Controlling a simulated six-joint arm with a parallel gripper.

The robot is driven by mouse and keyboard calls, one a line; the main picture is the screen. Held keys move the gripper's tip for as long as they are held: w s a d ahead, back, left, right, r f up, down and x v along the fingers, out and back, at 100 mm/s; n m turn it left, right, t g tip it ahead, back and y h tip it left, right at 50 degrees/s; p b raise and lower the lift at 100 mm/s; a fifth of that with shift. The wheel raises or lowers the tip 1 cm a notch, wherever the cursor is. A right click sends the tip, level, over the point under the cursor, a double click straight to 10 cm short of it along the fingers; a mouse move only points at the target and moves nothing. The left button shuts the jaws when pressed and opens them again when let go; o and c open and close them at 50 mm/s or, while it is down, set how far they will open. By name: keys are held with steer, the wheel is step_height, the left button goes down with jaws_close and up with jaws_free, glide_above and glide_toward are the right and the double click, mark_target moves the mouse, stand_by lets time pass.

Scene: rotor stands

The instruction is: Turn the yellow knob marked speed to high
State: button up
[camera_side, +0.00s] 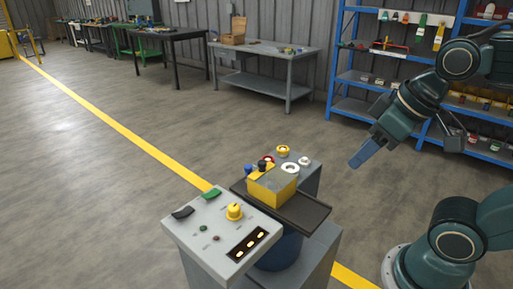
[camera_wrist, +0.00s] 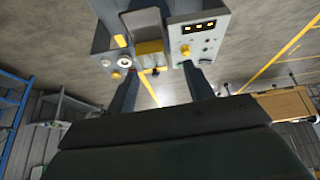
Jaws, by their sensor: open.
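A yellow knob (camera_side: 235,211) stands upright on the sloped top of a grey control panel (camera_side: 205,247) at the front in the side view. Its speed marking is too small to read. The knob (camera_wrist: 185,50) also shows on the panel at the upper right in the wrist view. My gripper (camera_side: 362,158) hangs in the air to the right of and above the panel, well apart from the knob. In the wrist view my gripper (camera_wrist: 160,68) has its two fingers wide apart with nothing held between them.
A yellow box (camera_side: 272,190) sits on a dark tray (camera_side: 308,215) between the panel and my gripper. Blue shelves (camera_side: 350,77) stand behind. Floor at left is clear.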

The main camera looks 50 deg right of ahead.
steer(key=n+g, duration=0.6)
steer(key=n, duration=1.2)
glide_above(233, 207)
step_height(233, 207, down, 11)
steer(key=shift+r, duration=0.1)
step_height(233, 207, down, 14)
steer(key=shift+r, duration=0.1)
steer(key=shift+c, duration=0.2)
steer(key=c, duration=0.9)
